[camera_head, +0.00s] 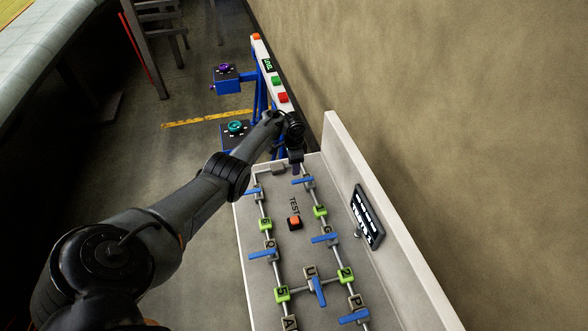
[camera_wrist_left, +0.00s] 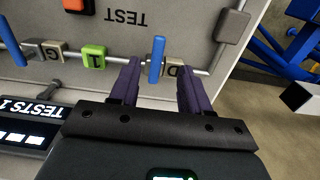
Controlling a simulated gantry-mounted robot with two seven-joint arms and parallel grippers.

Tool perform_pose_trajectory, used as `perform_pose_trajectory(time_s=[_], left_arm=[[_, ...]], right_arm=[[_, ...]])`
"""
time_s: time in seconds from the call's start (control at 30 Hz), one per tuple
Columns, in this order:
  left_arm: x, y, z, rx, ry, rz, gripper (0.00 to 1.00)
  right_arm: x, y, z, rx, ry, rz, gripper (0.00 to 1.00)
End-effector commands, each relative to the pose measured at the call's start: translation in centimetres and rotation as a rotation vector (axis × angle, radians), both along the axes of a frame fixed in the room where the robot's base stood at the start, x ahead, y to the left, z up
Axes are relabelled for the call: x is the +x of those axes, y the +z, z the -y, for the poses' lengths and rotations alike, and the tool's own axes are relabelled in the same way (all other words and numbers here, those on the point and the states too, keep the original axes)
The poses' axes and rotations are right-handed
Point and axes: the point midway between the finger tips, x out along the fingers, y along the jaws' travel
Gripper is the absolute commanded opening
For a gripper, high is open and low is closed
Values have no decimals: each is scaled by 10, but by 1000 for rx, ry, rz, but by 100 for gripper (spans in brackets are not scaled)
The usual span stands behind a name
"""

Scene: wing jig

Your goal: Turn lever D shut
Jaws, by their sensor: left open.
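Lever D is a blue handle (camera_wrist_left: 156,60) beside a tan block marked D (camera_wrist_left: 174,71) on a grey pipe. In the left wrist view the handle stands across the pipe. In the head view a blue handle (camera_head: 303,181) shows just below my left gripper (camera_head: 296,168); the letter there is too small to read. In the left wrist view my left gripper (camera_wrist_left: 158,68) is open, with one purple finger on each side of the handle and the D block. I cannot tell whether a finger touches the handle. My right gripper is not in view.
Lever G (camera_head: 325,238), lever Q (camera_head: 264,254) and lever U (camera_head: 318,290) sit on the same panel with several green number tiles. An orange TEST button (camera_head: 294,222) is in the middle. A white raised wall (camera_head: 400,255) with a display (camera_head: 368,217) borders the right.

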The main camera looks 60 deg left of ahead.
Motion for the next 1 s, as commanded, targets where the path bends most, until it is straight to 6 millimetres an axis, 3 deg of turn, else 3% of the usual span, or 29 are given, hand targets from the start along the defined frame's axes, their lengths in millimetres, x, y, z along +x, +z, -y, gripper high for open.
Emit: perform_pose_trajectory(time_s=[0.1,0.3,0.77,1.0], left_arm=[[0,15,0,-1,0,1,47],[0,24,0,-1,0,-1,47],[0,24,0,1,0,-2,47],[-2,14,4,96,-9,-24,47]], right_arm=[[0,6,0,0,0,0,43],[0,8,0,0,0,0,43],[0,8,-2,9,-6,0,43],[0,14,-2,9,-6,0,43]])
